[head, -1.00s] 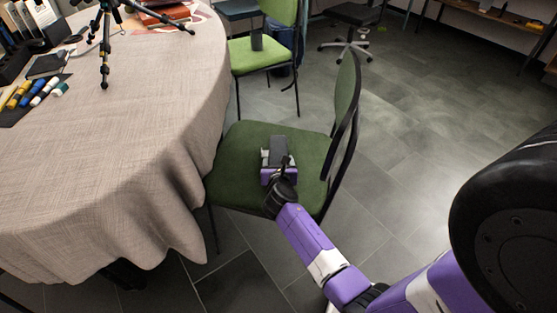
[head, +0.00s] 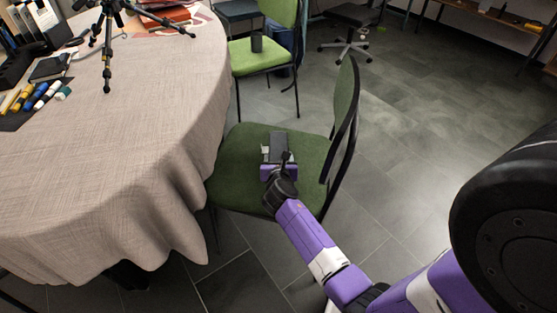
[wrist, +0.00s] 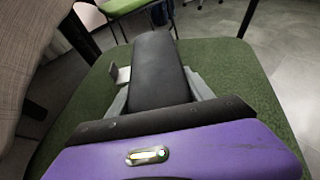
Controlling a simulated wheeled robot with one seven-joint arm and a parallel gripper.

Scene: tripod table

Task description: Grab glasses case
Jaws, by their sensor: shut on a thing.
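The glasses case (head: 278,146) is a dark, oblong case over the seat of the near green chair (head: 240,155). My gripper (head: 278,158) is over the same seat, with its fingers on either side of the case. In the wrist view the dark case (wrist: 158,70) runs away from my gripper (wrist: 160,82), between its two grey fingers, and the jaws are shut on it. The near end of the case is hidden behind the gripper's body. I cannot tell whether the case touches the seat.
The chair's backrest (head: 345,115) rises to the right of my gripper. A cloth-covered table (head: 130,130) stands to the left, with a tripod (head: 107,45) and markers on it.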

